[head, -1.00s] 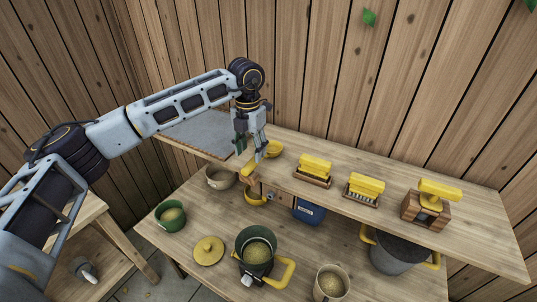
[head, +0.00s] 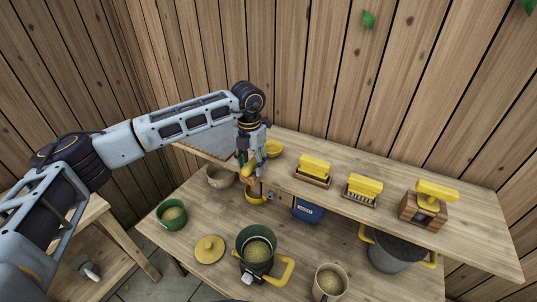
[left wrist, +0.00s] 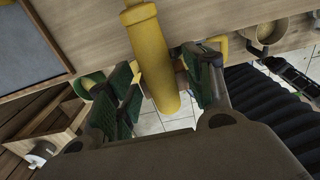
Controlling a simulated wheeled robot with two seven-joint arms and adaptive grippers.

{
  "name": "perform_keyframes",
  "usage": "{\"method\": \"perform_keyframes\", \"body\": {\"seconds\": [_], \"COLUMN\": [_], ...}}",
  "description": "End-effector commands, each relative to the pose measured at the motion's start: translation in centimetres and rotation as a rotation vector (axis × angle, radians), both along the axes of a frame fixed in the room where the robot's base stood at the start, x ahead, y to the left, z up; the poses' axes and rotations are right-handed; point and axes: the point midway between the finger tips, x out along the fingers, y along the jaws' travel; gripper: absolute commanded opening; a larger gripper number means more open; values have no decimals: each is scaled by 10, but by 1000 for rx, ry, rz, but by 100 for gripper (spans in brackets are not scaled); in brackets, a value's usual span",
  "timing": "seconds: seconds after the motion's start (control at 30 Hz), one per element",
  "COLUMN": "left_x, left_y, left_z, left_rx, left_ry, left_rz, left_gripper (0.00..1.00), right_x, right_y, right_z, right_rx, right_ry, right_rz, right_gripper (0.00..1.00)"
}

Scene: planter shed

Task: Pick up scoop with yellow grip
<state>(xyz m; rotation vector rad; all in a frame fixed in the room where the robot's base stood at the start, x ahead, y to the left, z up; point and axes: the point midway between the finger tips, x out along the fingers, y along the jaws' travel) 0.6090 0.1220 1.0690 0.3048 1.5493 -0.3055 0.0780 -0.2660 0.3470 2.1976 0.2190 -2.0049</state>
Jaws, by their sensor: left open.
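The scoop's yellow grip (head: 249,170) sticks out over the front left edge of the upper shelf in the head view. In the left wrist view the yellow grip (left wrist: 152,60) is a thick rounded bar lying between two green-padded fingers, with space visible beside it. My left gripper (head: 252,158) is open around the grip and also shows in the left wrist view (left wrist: 160,82). A yellow round dish (head: 273,149) sits just behind the fingers; I cannot tell whether it joins the grip. My right gripper is not in view.
The upper shelf (head: 390,205) holds two yellow-topped brushes (head: 314,168) (head: 363,188) and a wooden block with a yellow handle (head: 428,205). Below are a green pot (head: 171,214), a dark green pot (head: 257,250), a yellow lid (head: 209,249), a mug (head: 329,283) and a grey bucket (head: 397,251).

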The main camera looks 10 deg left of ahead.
Motion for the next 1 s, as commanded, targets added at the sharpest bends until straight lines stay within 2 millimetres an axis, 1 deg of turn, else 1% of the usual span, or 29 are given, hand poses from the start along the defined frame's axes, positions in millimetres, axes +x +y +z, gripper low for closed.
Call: {"method": "perform_keyframes", "body": {"seconds": [0.23,0.27,0.63,0.87,1.0], "left_x": [0,0,0,0,0], "left_y": [0,0,0,0,0], "left_z": [0,0,0,1,4], "left_rx": [0,0,0,0,1], "left_ry": [0,0,0,-1,-1], "left_rz": [0,0,0,0,0], "left_gripper": [52,49,2,1,1], "right_x": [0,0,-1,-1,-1], "right_y": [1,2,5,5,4], "right_z": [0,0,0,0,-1], "right_rx": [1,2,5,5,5], "right_ry": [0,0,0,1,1], "right_rz": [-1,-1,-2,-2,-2], "right_gripper": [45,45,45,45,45]}}
